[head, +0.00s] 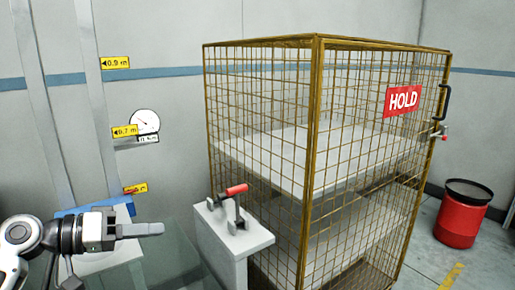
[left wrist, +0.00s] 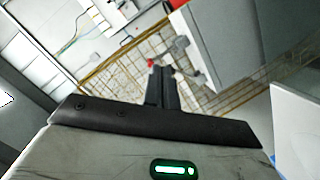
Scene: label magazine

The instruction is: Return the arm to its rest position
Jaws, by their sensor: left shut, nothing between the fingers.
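My left gripper (head: 150,229) reaches in from the left edge of the head view, level and pointing right. Its fingers are closed together with nothing between them. In the left wrist view the two dark fingers (left wrist: 162,88) lie side by side, with the yellow cage beyond them. The gripper is in the air, left of a white stand with a red-handled clamp (head: 236,190), and apart from it. My right gripper is in neither view.
A yellow mesh cage (head: 312,150) with shelves and a red HOLD sign (head: 403,99) fills the middle. A red bin (head: 462,215) stands at the right. A gauge (head: 145,121) and yellow height labels (head: 115,63) are at the left. Behind my gripper is a blue-topped block (head: 92,208).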

